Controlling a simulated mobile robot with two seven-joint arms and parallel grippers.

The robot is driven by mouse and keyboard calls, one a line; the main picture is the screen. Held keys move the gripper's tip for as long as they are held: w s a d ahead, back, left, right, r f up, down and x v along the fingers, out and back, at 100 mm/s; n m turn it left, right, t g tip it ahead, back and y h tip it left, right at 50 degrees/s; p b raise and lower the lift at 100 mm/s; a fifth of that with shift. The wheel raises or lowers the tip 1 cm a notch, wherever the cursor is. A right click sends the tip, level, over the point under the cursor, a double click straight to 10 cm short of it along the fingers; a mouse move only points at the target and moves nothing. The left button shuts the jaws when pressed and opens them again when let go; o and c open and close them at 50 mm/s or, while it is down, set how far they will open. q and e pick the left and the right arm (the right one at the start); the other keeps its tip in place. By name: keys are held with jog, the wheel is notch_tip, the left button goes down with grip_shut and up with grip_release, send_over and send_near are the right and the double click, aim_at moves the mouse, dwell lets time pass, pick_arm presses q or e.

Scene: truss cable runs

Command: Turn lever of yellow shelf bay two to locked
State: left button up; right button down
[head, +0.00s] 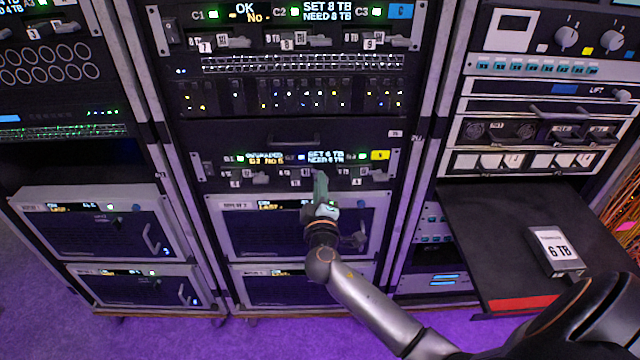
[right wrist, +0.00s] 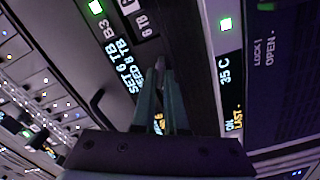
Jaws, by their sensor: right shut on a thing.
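The yellow shelf (head: 215,172) is the shelf row with a yellow tag (head: 380,155) at its right end, in the middle rack. My right gripper (head: 320,180) reaches up to the shelf's middle bay, where bay two's lever sits. In the right wrist view its fingers (right wrist: 163,95) are close together at the shelf front, shut on a small part that they mostly cover. I take it for the lever of bay two; its angle cannot be read. A B3 label (right wrist: 106,32) and a screen (right wrist: 125,62) show beside the fingers. My left gripper is not in view.
Bay levers stand at both sides, one on the left (head: 262,178) and one on the right (head: 358,174). Below are grey-framed units with handles (head: 358,238). At right, a pulled-out dark shelf (head: 475,230) carries a 6 TB box (head: 555,250). Purple floor is open in front.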

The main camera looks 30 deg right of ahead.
jog(key=n+p, duration=0.1)
jog(key=n, duration=0.3)
jog(key=shift+f+n, duration=0.1)
jog(key=shift+n, duration=0.6)
jog(key=c, duration=1)
grip_release()
jog(key=shift+o, duration=0.2)
jog(key=shift+s+a, duration=0.1)
jog(key=v, duration=1.2)
jog(key=shift+s+a, duration=0.1)
